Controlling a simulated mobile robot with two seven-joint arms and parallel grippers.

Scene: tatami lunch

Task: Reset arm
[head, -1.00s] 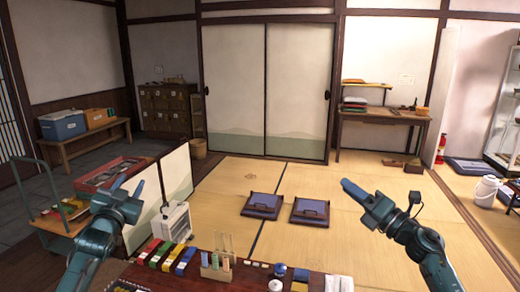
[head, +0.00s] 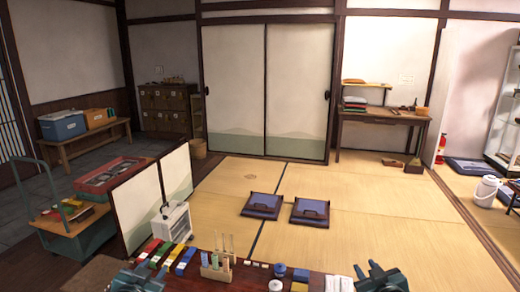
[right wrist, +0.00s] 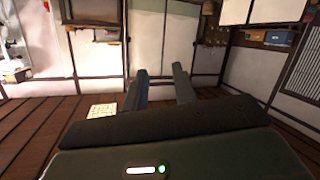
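My left gripper (head: 138,277) is low at the bottom edge of the head view, over the near left of the dark table (head: 240,284). It is foreshortened and partly cut off, so its finger gap is unclear. My right gripper (head: 380,276) is at the bottom edge, right of the middle. In the right wrist view its two fingers (right wrist: 161,92) stand apart with nothing between them.
The table holds colored boxes (head: 168,254), a holder with upright sticks (head: 216,268) and small jars. A white heater (head: 175,222) and folding screen (head: 140,202) stand left. Two blue floor cushions (head: 263,205) lie on the tatami, which is otherwise largely clear.

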